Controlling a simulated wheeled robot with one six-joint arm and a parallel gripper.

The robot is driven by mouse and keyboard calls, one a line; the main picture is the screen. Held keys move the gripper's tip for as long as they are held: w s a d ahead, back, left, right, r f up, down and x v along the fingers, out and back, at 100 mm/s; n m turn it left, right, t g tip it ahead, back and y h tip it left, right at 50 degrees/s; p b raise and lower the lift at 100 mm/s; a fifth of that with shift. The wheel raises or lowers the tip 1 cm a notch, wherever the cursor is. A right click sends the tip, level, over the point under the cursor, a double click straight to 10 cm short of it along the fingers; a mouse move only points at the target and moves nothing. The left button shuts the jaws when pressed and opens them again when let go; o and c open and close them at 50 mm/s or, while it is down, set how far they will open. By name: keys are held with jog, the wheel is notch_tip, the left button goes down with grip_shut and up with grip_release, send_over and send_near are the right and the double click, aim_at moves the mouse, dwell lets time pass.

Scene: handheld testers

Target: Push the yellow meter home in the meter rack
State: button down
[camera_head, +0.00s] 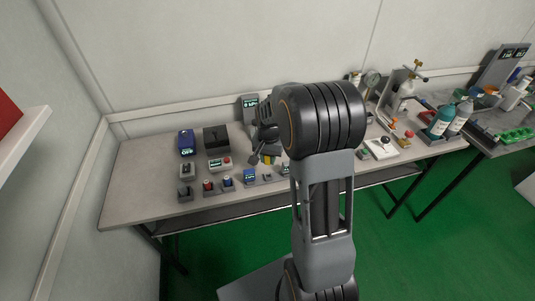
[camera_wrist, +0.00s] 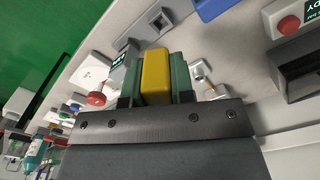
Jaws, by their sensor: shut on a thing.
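The yellow meter (camera_wrist: 156,76) is between the two green-grey fingers of my gripper (camera_wrist: 156,84) in the wrist view. The gripper is shut on it, with a finger against each side. In the head view only a small yellow patch of the meter (camera_head: 268,160) shows beside my arm, over the table. My gripper (camera_head: 264,151) is partly hidden there by my own arm. I cannot make out the meter rack for certain, nor whether the meter's far end touches or sits in anything.
In the wrist view, a grey socket block (camera_wrist: 158,18) lies beyond the meter, a red knob (camera_wrist: 96,98) left, a white fitting (camera_wrist: 200,76) right. On the table (camera_head: 135,185), a blue device (camera_head: 187,142), a black box (camera_head: 216,138) and button boxes stand left of my arm; bottles (camera_head: 441,120) stand right.

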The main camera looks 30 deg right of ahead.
jog(key=shift+a, duration=0.1)
jog(key=shift+f+b, duration=1.55)
jog(key=shift+f, duration=0.8)
jog(key=shift+f+b, duration=0.9)
jog(key=shift+f, duration=0.6)
jog(key=c, duration=0.9)
grip_release()
jog(key=shift+r, duration=0.1)
notch_tip(320, 180, up, 14)
jog(key=shift+f+p, duration=0.15)
jog(key=shift+p, duration=0.6)
